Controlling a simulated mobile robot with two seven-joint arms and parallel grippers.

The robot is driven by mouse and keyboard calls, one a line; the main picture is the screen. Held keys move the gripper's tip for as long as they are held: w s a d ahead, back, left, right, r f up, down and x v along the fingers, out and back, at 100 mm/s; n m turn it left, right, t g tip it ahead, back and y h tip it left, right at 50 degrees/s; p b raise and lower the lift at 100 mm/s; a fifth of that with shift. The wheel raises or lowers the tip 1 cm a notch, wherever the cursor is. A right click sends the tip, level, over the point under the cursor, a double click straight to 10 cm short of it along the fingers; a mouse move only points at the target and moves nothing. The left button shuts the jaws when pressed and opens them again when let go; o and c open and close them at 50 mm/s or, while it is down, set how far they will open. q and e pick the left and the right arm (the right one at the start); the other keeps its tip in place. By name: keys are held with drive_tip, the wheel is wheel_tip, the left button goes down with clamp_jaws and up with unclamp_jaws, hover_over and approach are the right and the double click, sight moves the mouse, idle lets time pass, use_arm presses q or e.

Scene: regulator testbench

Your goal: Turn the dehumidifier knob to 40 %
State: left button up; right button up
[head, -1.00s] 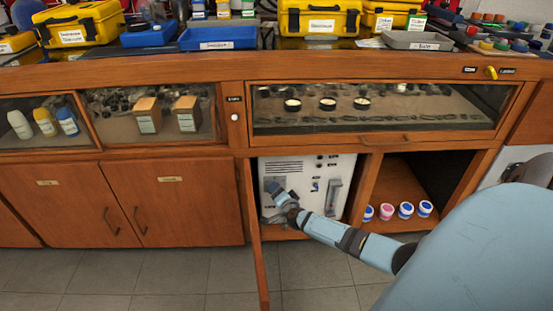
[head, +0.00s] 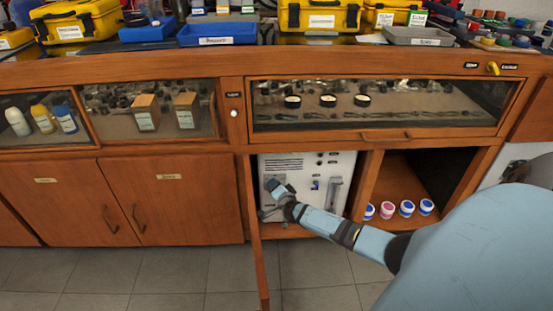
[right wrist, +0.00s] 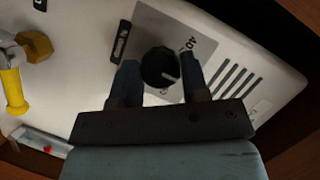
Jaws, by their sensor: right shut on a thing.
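The dehumidifier is a white panel box (head: 333,168) inside the open lower cabinet. Its round black knob (right wrist: 160,67) shows in the right wrist view, with a short white pointer line toward the lower right of the picture. A grey label plate (right wrist: 196,48) behind the knob carries a print that looks like 40, up and right of it. My right gripper (right wrist: 160,80) has one finger on each side of the knob and is shut on it. In the head view my right gripper (head: 271,187) is at the panel's left part and hides the knob. My left gripper is not in view.
A yellow-handled part (right wrist: 13,85) sticks out from the panel on the wrist view's left. The open cabinet door (head: 257,235) stands edge-on left of my arm. Several small jars (head: 406,208) stand in the right compartment. The floor in front is clear.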

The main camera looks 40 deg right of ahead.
use_arm(q)
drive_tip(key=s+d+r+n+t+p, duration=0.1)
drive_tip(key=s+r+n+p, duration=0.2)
drive_tip(key=p, duration=0.8)
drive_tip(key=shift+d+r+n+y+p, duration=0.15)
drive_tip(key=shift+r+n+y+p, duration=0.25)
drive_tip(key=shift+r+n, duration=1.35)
use_arm(e)
drive_tip(key=shift+w+a+r+n+g+h, duration=0.1)
drive_tip(key=shift+n+g+h, duration=0.55)
drive_tip(key=shift+n, duration=0.7)
drive_tip(key=shift+a+n+g+h, duration=0.1)
drive_tip(key=shift+n+g+h, duration=0.3)
drive_tip(key=shift+n+g, duration=0.65)
drive_tip(key=shift+w+a+r+n+g+h, duration=0.1)
drive_tip(key=shift+n+g+h, duration=0.45)
drive_tip(key=shift+n, duration=1.05)
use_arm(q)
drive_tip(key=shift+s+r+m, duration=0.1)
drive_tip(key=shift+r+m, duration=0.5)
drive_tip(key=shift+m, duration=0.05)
use_arm(e)
drive_tip(key=shift+d, duration=0.1)
drive_tip(key=o, duration=0.9)
